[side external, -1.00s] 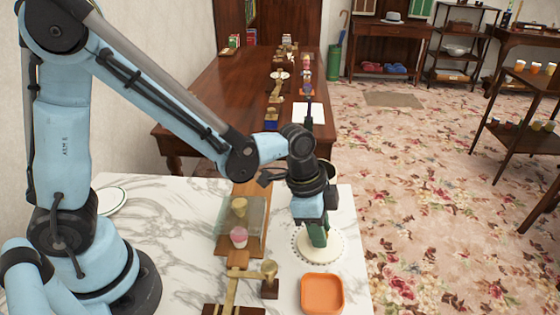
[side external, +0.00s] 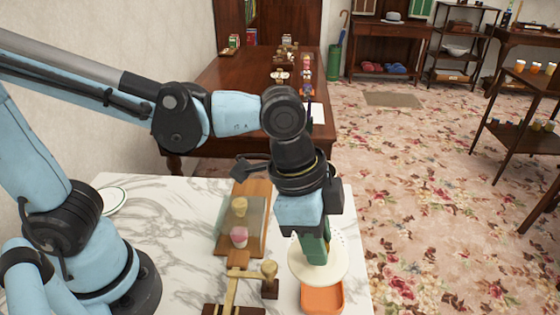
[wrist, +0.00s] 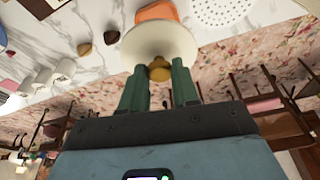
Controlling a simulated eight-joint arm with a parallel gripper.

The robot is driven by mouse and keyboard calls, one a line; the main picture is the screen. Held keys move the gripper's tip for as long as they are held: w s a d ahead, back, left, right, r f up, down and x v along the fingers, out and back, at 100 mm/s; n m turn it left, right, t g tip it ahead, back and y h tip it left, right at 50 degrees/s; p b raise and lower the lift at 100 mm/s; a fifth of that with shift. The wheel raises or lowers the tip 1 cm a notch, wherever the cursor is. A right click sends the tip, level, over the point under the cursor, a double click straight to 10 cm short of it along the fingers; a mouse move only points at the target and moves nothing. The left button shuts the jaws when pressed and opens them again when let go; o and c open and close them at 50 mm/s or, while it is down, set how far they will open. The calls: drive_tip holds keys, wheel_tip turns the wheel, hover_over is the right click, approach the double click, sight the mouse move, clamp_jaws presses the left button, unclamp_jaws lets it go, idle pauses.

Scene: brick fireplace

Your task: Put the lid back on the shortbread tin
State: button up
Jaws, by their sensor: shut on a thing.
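A round cream lid (side external: 336,264) with a brass-coloured knob (wrist: 158,69) hangs under my gripper (side external: 314,248). In the wrist view, the green fingers of my gripper (wrist: 160,84) stand on either side of the knob, shut on it. The lid (wrist: 160,43) is held above the marble top and overlaps the far edge of an orange square dish (side external: 322,298) in the side view. The orange dish also shows beyond the lid in the wrist view (wrist: 157,12). I cannot tell for sure which thing is the shortbread tin.
A white perforated round mat (wrist: 228,10) lies on the marble top (side external: 185,235), partly behind the lid. A wooden board (side external: 258,200) with a glass pane and a brass balance-like piece (side external: 232,288) stand to the left. A white plate (side external: 115,200) lies farther left.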

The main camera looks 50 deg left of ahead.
drive_tip(key=shift+w+r, duration=0.2)
drive_tip(key=shift+r, duration=0.1)
drive_tip(key=w+a+r+n+t+y, duration=0.1)
drive_tip(key=w+a+r+n, duration=0.2)
drive_tip(key=w+a, duration=0.55)
drive_tip(key=w+a+r+n, duration=0.2)
drive_tip(key=w+a+n, duration=0.2)
drive_tip(key=w+a, duration=0.45)
wheel_tip(320, 180, down, 6)
drive_tip(key=shift+d, duration=0.3)
drive_tip(key=shift+f, duration=0.3)
idle(1.1)
drive_tip(key=o, duration=1.6)
